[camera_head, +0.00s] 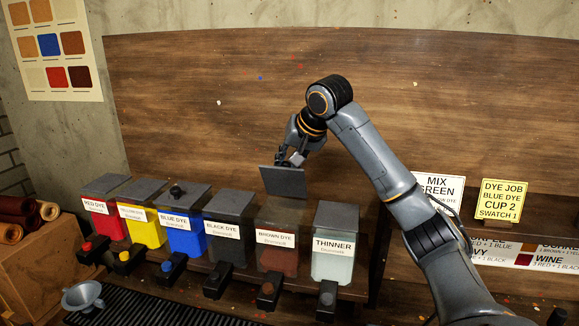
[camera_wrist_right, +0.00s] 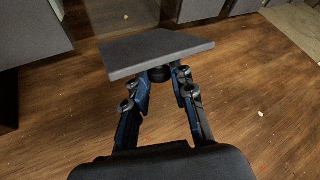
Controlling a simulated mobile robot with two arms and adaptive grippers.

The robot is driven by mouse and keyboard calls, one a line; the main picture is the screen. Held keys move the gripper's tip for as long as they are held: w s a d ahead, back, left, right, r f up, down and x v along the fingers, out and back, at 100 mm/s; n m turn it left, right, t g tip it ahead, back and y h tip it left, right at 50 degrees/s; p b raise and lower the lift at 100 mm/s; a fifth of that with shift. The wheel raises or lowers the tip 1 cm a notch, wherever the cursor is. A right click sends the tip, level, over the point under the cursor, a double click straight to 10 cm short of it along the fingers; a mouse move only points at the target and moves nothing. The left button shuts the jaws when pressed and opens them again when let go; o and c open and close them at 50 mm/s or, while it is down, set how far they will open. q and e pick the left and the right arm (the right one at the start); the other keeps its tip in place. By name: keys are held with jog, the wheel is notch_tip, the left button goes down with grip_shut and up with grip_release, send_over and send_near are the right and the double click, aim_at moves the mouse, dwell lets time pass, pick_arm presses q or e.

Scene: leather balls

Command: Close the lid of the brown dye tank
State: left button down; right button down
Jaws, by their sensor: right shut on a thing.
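The brown dye tank (camera_head: 278,257) stands in the row of tanks, between the black dye tank and the thinner tank. Its dark grey lid (camera_head: 283,182) is tilted up steeply at the back of the tank, so the top is open. My right gripper (camera_head: 291,160) is behind and above the lid, shut on its black knob. In the right wrist view, the fingers (camera_wrist_right: 163,76) close around the knob (camera_wrist_right: 160,73) under the grey lid plate (camera_wrist_right: 155,52). Whether the lid's lower edge touches the tank is unclear. My left gripper is not in view.
Red (camera_head: 105,215), yellow (camera_head: 146,222), blue (camera_head: 186,232) and black (camera_head: 229,239) dye tanks stand to the left, with the thinner tank (camera_head: 333,257) at right, all lidded. A wooden panel (camera_head: 200,100) rises behind.

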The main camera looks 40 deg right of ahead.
jog(key=shift+s+a+f, duration=0.2)
jog(key=shift+a+f, duration=0.05)
dwell(0.3)
jog(key=c, duration=1.1)
grip_release()
jog(key=shift+r, duration=0.1)
jog(key=v, duration=1.2)
jog(key=shift+s+a, duration=0.15)
jog(key=shift+c, duration=0.4)
